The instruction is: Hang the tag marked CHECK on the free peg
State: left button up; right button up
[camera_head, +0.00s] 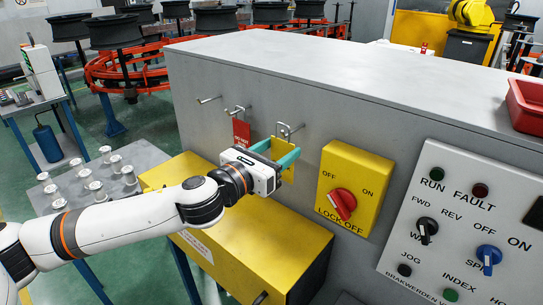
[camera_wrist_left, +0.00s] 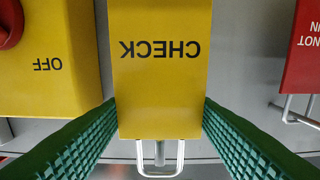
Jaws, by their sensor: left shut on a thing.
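The yellow CHECK tag (camera_wrist_left: 160,70) appears upside down in the left wrist view, with its wire loop at the lower edge. My left gripper (camera_head: 277,152) is shut on this tag, one green finger along each side; part of the tag (camera_head: 288,174) shows behind the fingers in the head view. The loop is at the right-hand peg (camera_wrist_left: 160,152); I cannot tell whether it rests on that peg. A bare peg (camera_head: 209,99) sticks out at the left of the row. A red tag (camera_head: 241,132) hangs on the middle peg. My right gripper is not in view.
The yellow lock-off switch box (camera_head: 351,180) with a red knob is close to the right of the tag. A yellow box (camera_head: 250,240) projects from the wall below. A control panel (camera_head: 460,225) is farther right. A table with several metal parts (camera_head: 75,185) stands left.

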aim_at(281, 157)
pick_arm(q)
jog(key=shift+b+x, duration=0.45)
jog(key=shift+x, duration=0.85)
jog(key=shift+w+d+f, duration=0.35)
jog(key=shift+w+f, duration=0.05)
jog(key=shift+f, duration=0.2)
jog(key=shift+w+f, duration=0.15)
jog(key=shift+f, duration=0.2)
jog(key=o, duration=1)
jog(key=shift+o, duration=0.2)
